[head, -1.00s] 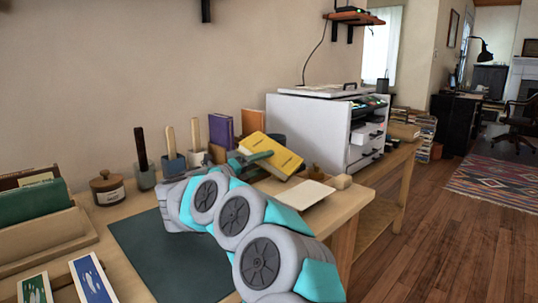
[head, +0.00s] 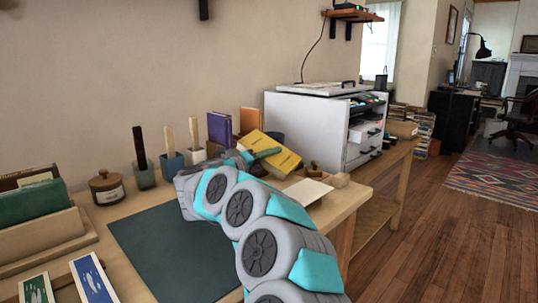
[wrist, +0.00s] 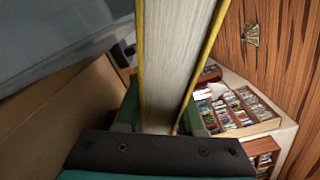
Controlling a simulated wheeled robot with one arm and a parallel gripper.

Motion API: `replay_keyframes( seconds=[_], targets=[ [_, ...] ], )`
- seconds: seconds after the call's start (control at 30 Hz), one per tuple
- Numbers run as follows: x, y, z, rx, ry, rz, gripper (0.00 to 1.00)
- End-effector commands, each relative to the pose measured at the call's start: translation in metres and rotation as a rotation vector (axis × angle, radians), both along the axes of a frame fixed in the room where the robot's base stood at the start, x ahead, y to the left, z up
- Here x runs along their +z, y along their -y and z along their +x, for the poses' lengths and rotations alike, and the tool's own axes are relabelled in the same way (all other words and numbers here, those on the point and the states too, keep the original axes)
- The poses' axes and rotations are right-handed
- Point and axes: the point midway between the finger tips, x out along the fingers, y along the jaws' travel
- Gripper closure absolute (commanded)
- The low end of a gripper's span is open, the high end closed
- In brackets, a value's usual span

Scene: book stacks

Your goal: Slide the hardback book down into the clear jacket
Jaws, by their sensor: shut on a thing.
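The yellow hardback book (head: 276,154) is tilted above the right part of the desk in the head view. My gripper (head: 256,157) is shut on it. In the wrist view the book (wrist: 177,60) shows its pale page block between two yellow covers, and my gripper's green fingers (wrist: 160,115) lie on either side. I cannot make out the clear jacket in either view. The arm and the held book cover part of the desk behind them.
A purple book (head: 219,129) and an orange book (head: 250,119) stand behind. Wooden-handled tools (head: 169,139), a brown jar (head: 106,188) and a book rack (head: 50,235) are left. A white card (head: 307,191) lies near the desk edge. The green mat (head: 165,255) is bare.

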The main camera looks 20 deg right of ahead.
Motion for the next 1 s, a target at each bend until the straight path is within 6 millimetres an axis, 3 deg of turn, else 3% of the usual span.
replay_keyframes(
  seconds=[0.03, 0.27, 1.0],
  targets=[
    [-0.0003, -0.0001, 0.0001, 0.0, 0.0, 0.0, 0.76],
    [-0.0005, -0.0002, 0.0001, 0.0, -0.001, 0.0, 1.0],
    [0.0022, -0.0004, 0.0003, 0.001, 0.0, 0.0, 1.0]
  ],
)
